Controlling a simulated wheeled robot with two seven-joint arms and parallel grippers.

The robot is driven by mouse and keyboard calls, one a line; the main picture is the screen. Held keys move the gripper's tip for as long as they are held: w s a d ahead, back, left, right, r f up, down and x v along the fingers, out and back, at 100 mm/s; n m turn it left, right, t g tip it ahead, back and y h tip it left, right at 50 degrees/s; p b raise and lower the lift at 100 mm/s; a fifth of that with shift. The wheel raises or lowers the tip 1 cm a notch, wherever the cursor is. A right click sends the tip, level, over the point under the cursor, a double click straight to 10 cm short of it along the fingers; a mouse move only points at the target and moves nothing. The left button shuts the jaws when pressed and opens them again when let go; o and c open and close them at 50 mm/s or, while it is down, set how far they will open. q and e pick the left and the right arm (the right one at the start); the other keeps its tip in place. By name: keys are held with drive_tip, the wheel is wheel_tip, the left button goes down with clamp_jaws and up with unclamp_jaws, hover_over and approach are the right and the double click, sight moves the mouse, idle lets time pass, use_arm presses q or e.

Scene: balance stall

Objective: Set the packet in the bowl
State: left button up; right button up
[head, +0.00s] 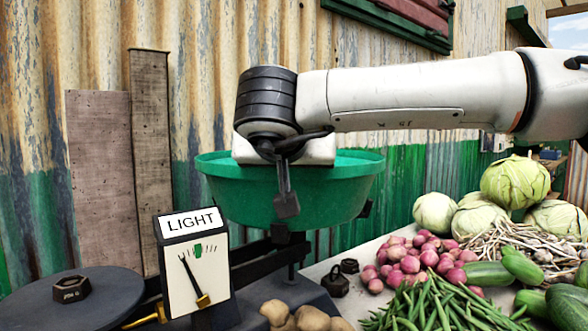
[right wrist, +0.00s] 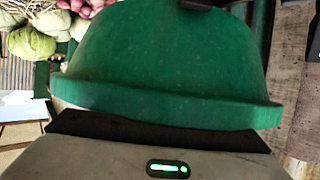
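The green bowl (head: 305,195) sits on the balance in the middle of the head view. My right arm reaches in from the right, and my right gripper (head: 286,205) is at the bowl's near side. Its pale palm is at the rim and one dark finger hangs down in front of the bowl's outer wall. The other fingertip is hidden, so its opening cannot be told. In the right wrist view the bowl (right wrist: 165,55) fills the middle, close to the gripper. I see no packet in either view; the bowl's inside is mostly hidden. My left gripper is out of view.
A dial box marked LIGHT (head: 192,262) stands left of the bowl, its needle left of the green mark. A dark round plate (head: 40,305) holds a hex weight (head: 71,289).

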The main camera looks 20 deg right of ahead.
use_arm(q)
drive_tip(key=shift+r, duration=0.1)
use_arm(e)
drive_tip(key=shift+o, duration=0.2)
drive_tip(key=shift+r, duration=0.15)
drive_tip(key=shift+r+p, duration=0.35)
drive_tip(key=shift+s+a+r, duration=0.15)
drive_tip(key=shift+s+r, duration=0.05)
drive_tip(key=shift+r, duration=0.15)
use_arm(q)
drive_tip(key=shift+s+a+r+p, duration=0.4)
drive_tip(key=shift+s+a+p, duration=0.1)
drive_tip(key=shift+p, duration=0.1)
use_arm(e)
drive_tip(key=v, duration=1.1)
drive_tip(key=shift+s, duration=0.2)
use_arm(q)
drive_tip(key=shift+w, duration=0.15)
